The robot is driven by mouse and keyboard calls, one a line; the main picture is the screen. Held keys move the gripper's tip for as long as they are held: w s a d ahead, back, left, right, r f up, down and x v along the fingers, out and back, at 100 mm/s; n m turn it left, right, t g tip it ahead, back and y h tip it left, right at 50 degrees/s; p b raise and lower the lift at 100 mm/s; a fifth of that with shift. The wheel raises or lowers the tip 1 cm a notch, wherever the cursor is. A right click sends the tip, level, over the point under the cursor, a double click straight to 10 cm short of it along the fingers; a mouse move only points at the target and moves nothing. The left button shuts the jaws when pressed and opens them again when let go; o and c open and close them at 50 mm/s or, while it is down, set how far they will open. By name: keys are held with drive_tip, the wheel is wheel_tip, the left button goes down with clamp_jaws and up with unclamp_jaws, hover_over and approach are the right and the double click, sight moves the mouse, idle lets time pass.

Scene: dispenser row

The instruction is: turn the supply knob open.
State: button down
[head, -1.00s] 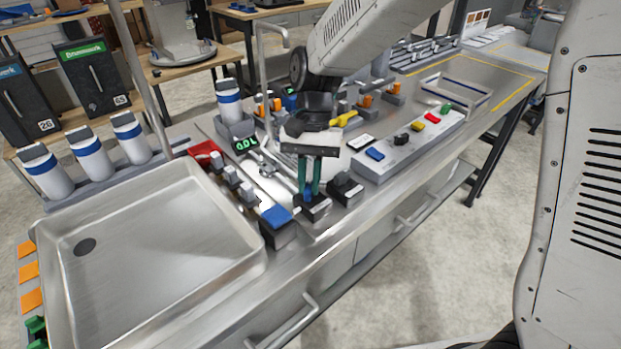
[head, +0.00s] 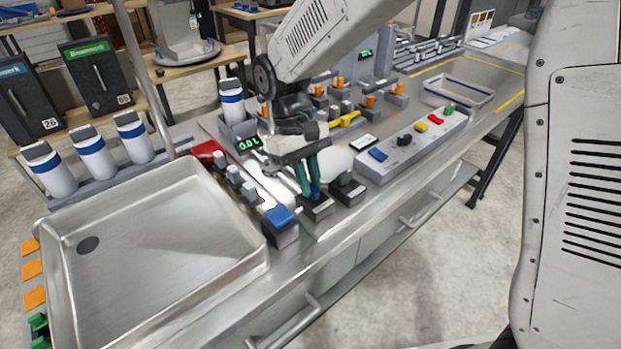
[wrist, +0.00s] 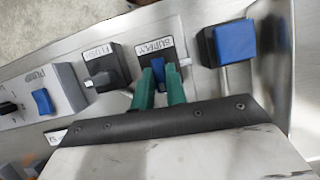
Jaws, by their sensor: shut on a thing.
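The supply box (wrist: 178,48) is a small black block with a white "SUPPLY" label, in the wrist view. It also shows in the head view (head: 318,209) near the front edge of the counter. Its blue supply knob (wrist: 158,70) sits between the two green fingers of my gripper (wrist: 160,86). My gripper (head: 311,191) is shut on the knob, and the hand leans to the left in the head view. The fingers hide the knob's sides, and I cannot tell its exact angle.
A black-knobbed box (wrist: 101,68) stands close on one side of the supply box, a blue-topped block (head: 281,219) on the other. A panel with coloured switches (head: 412,146) lies to the right. A steel sink (head: 165,235) fills the left. A green display (head: 249,143) stands behind.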

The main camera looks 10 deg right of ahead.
drive_tip(key=shift+w+r+n, duration=0.1)
drive_tip(key=shift+n, duration=0.3)
drive_tip(key=c, duration=1.4)
unclamp_jaws()
drive_tip(key=shift+c, duration=0.2)
drive_tip(key=v, duration=0.7)
drive_tip(key=shift+r, duration=0.35)
drive_tip(key=shift+a, duration=0.15)
